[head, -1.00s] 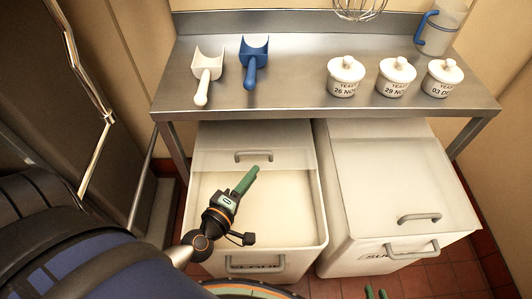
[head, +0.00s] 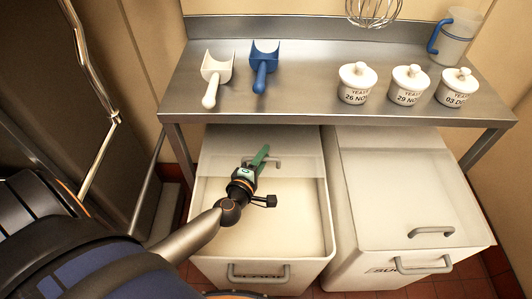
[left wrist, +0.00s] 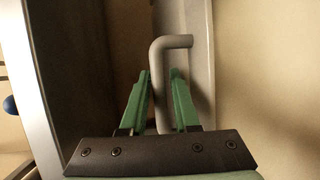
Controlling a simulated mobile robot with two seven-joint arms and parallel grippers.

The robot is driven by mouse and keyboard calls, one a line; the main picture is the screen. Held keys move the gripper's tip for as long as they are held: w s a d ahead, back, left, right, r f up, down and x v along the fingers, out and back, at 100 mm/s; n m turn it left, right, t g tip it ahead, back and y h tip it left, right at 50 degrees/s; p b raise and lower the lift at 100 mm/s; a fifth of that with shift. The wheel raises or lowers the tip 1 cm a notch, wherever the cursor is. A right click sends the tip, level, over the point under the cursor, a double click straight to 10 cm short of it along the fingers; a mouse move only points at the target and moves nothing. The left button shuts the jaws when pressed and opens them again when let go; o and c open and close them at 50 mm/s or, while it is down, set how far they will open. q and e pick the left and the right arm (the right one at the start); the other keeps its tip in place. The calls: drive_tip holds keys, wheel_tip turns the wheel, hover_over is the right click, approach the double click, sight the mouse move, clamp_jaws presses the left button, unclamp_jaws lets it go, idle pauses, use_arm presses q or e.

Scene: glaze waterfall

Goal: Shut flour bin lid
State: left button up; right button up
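The flour bin (head: 327,210) is the left white bin under the steel table. Its front is open and pale flour (head: 290,205) shows inside. Its lid (head: 222,150) lies across the back part, with a grey bar handle (head: 279,162). My left gripper (head: 263,155) reaches over the bin to this handle. In the left wrist view, the green fingers (left wrist: 161,75) are open on either side of the handle bar (left wrist: 172,42), with small gaps visible. The front label is partly hidden behind the bin's front handle. My right gripper is out of view.
A second bin (head: 345,230) with its lid closed stands close on the right. The table (head: 310,100) overhangs the backs of both bins. It holds a white scoop (head: 214,75), a blue scoop (head: 264,65), three lidded pots (head: 408,85) and a jug (head: 456,38).

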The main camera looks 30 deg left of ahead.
use_arm(q)
drive_tip(key=shift+x, duration=0.9)
drive_tip(key=shift+w, duration=0.1)
clamp_jaws()
